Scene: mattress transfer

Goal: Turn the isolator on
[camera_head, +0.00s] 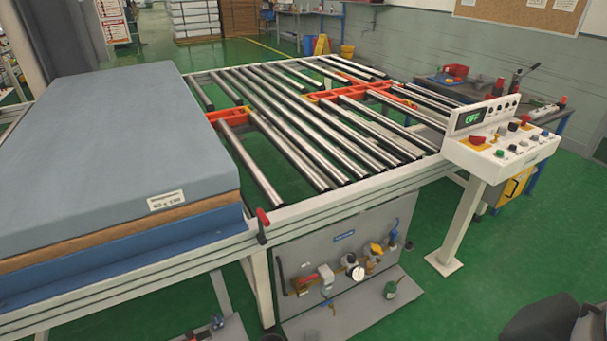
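A white control console (505,150) stands at the right end of the roller table. Its small display (473,119) reads OFF in green. A red switch (477,141) sits on the left of its sloped face, among several small coloured buttons and knobs. I cannot tell for sure which control is the isolator. A grey panel (395,225) under the table carries a round gauge and several valves with red and yellow parts. A dark and pale shape at the bottom right corner seems to be part of my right arm. Neither gripper can be made out.
A blue-grey mattress (100,135) lies on the left of the table. Steel rollers (290,125) with orange parts (325,97) fill the middle. A workbench (450,88) stands behind the console. Green floor (480,285) is open in front of the console's leg.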

